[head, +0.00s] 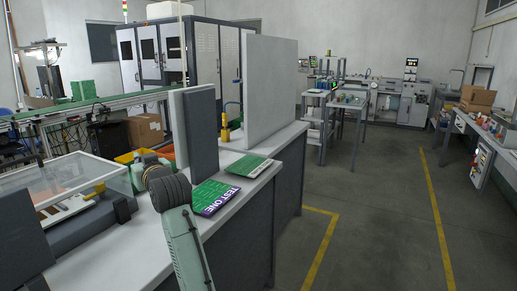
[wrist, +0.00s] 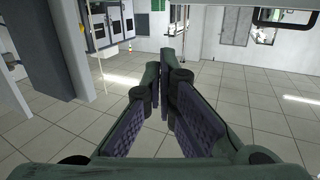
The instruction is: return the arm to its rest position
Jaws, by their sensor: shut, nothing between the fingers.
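My gripper (wrist: 164,62) shows in the wrist view, its two dark fingers with ribbed purple-grey pads meeting at the tips. It is shut with nothing held. Beyond the fingers the wrist view shows a pale tiled surface with bright light strips, and nothing touches the tips. In the head view my green arm rises from the bottom, in front of the white workbench (head: 230,215). The fingers cannot be made out in the head view.
Green boards, one marked TESTONE (head: 208,198) and one plain (head: 250,166), lie on the bench close right of my arm. A dark upright panel (head: 201,130) and a larger grey panel (head: 269,88) stand behind. A clear-lidded box (head: 60,180) is left. Floor at right is open.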

